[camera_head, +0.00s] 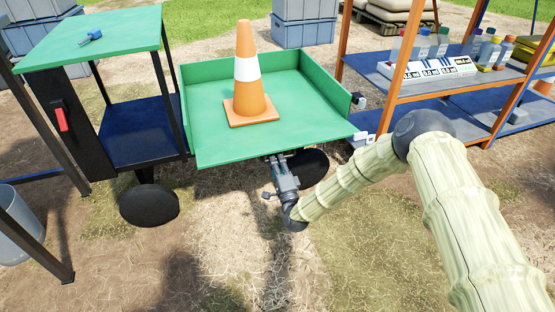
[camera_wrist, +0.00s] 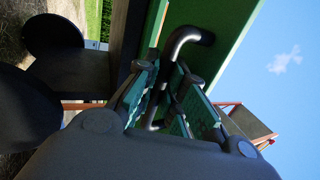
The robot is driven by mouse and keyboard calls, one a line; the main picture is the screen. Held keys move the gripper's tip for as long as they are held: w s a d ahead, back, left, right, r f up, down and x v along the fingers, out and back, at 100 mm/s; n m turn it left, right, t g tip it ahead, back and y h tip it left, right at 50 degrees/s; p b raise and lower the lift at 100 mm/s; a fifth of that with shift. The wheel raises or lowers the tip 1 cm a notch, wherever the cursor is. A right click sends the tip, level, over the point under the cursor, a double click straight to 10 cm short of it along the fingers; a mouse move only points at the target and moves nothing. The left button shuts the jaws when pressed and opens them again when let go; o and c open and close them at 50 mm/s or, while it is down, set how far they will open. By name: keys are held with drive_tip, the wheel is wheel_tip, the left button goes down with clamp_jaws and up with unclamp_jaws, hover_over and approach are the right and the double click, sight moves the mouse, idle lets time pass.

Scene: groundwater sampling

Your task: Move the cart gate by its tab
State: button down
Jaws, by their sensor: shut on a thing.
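The green cart (camera_head: 225,140) has an open-topped bed with raised walls at the back and sides; its near side shows no raised wall. A dark bent tab (camera_wrist: 188,36) comes off a green panel (camera_wrist: 228,30) in the wrist view; I take this panel to be the gate. My gripper (camera_head: 275,158) is under the near edge of the bed, right of its middle. In the wrist view my gripper (camera_wrist: 165,78) is shut on the tab, its two green-padded fingers either side of the bar. The tab is hidden in the head view.
An orange cone (camera_head: 247,80) with a white band stands in the bed. A dark wheel (camera_head: 149,205) is at the cart's lower left. An orange-framed shelf (camera_head: 450,85) with bottles stands at the right, close to my arm. The grassy ground in front is clear.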

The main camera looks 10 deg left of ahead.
drive_tip(key=shift+a+f+t+y+b, duration=0.2)
drive_tip(key=shift+f+t+y+b, duration=0.25)
drive_tip(key=shift+f+t, duration=0.2)
drive_tip(key=c, duration=1.5)
unclamp_jaws()
drive_tip(key=shift+w, duration=0.1)
drive_tip(key=shift+d+f, duration=0.1)
drive_tip(key=v, duration=1.1)
drive_tip(key=shift+s+d+f, duration=0.15)
drive_tip(key=shift+s, duration=0.2)
